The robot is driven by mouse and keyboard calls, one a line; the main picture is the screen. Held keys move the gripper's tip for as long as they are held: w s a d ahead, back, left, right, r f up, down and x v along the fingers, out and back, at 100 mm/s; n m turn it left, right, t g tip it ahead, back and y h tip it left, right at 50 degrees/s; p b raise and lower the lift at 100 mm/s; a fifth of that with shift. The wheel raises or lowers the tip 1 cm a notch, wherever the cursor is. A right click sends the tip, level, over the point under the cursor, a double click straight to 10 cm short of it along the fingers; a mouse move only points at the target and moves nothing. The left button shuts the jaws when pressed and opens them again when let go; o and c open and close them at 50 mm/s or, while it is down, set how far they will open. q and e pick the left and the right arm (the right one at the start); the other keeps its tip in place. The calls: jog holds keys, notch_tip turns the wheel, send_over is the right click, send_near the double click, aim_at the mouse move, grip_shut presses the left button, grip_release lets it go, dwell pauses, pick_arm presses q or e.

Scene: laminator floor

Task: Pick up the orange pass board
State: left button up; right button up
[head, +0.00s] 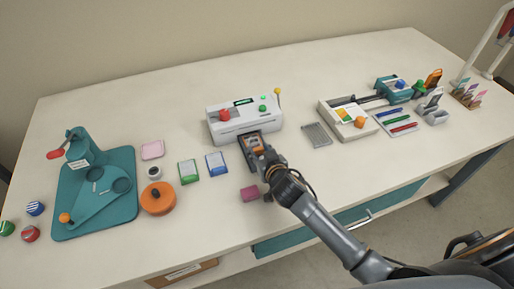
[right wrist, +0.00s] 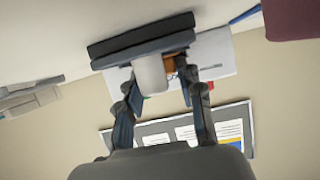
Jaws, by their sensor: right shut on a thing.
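The orange pass board (head: 254,141) shows as a small orange patch at the dark tray in front of the white laminator (head: 232,123). My right gripper (head: 262,156) reaches it from the front right and is shut on it; the gripper hides much of it. In the right wrist view a small orange-brown part (right wrist: 171,65) shows between the fingers of the right gripper (right wrist: 158,76), beside a pale grey piece (right wrist: 150,74). A dark block (right wrist: 140,40) lies just beyond the fingertips. My left gripper is not in view.
A pink block (head: 250,194) lies close to my right forearm. Blue (head: 216,164) and green (head: 188,172) card packs and an orange round tub (head: 158,199) stand left. A grey rack (head: 317,135) and white tray (head: 336,112) stand right. The table front is mostly clear.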

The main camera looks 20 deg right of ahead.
aim_at(260, 145)
jog(key=shift+r, duration=0.1)
jog(key=shift+c, duration=0.2)
jog(key=shift+r, duration=0.15)
jog(key=r, duration=0.3)
jog(key=shift+s+b, duration=0.25)
jog(key=shift+b, duration=0.05)
jog(key=s+r+b, duration=0.1)
jog(key=s+r, duration=1.1)
jog(key=shift+d, duration=0.4)
